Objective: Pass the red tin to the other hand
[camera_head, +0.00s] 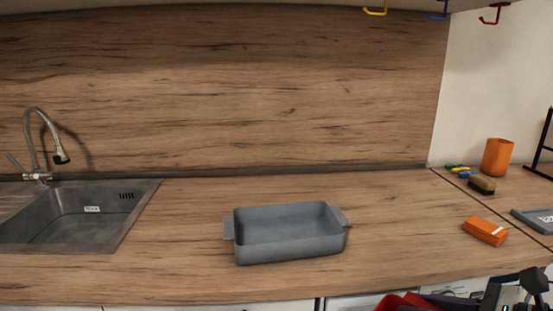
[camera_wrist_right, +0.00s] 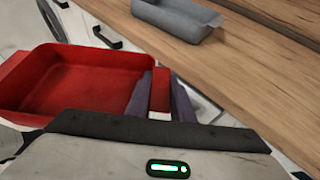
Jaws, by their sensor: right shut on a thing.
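The red tin (camera_wrist_right: 80,80) is a rectangular baking tin with end handles. It fills the left of the right wrist view, held in front of the counter. My right gripper (camera_wrist_right: 160,97) is shut on the tin's near handle, with a dark purple finger on either side of it. In the head view only a red corner of the tin (camera_head: 398,303) shows at the bottom edge, beside my right gripper (camera_head: 440,301). The rest of the tin is cut off there. My left gripper is in neither view.
A grey baking tin (camera_head: 290,252) stands on the wooden counter (camera_head: 180,270), right of the sink (camera_head: 128,220). Orange cloths (camera_head: 484,231), a brush (camera_head: 481,186) and an orange cup (camera_head: 497,157) are at the right. The counter's front left is clear.

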